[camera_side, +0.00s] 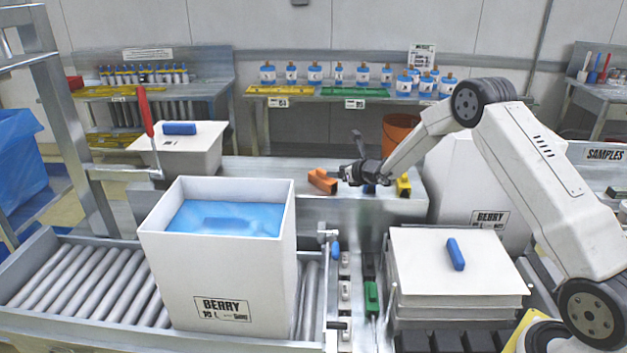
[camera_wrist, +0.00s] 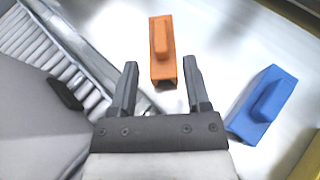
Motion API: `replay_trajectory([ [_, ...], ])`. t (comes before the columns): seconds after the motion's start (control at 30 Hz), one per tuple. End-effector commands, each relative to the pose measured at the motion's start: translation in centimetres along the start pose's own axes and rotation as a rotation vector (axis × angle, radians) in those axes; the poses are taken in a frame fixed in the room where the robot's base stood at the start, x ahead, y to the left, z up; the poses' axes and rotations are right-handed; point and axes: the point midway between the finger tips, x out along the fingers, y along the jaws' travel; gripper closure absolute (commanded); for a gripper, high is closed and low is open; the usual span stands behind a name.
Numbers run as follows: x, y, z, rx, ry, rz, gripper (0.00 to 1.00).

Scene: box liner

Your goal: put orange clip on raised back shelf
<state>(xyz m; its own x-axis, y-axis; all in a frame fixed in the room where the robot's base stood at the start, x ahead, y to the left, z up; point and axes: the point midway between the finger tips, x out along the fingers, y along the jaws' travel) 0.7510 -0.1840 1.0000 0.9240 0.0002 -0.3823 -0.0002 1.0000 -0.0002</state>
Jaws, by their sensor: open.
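The orange clip (camera_side: 322,180) lies on the raised back shelf (camera_side: 270,172), a metal ledge behind the white box. In the wrist view the orange clip (camera_wrist: 161,50) lies on a pale surface, just ahead of my fingertips and between their lines. My gripper (camera_side: 350,172) is open and empty, reaching in from the right with its fingers close to the clip. In the wrist view my gripper (camera_wrist: 160,78) has its two fingers spread, with the clip's near end at or just beyond the tips. I cannot tell whether they touch.
A blue clip (camera_wrist: 263,104) lies to the right of my gripper, and a yellow clip (camera_side: 403,186) sits on the shelf's right part. The white box (camera_side: 220,270) with blue liner stands on the rollers in front. Stacked white lids (camera_side: 420,250) carry another blue clip (camera_side: 455,254).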

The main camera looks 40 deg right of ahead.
Motion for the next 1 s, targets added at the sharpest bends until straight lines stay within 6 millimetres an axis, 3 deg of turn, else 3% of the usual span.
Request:
replay_trajectory([
  [0.4, -3.8, 0.0, 0.1, 0.001, -0.001, -0.001, 0.39],
  [1.0, -4.6, 0.0, 0.0, 0.000, 0.000, -0.001, 0.39],
])
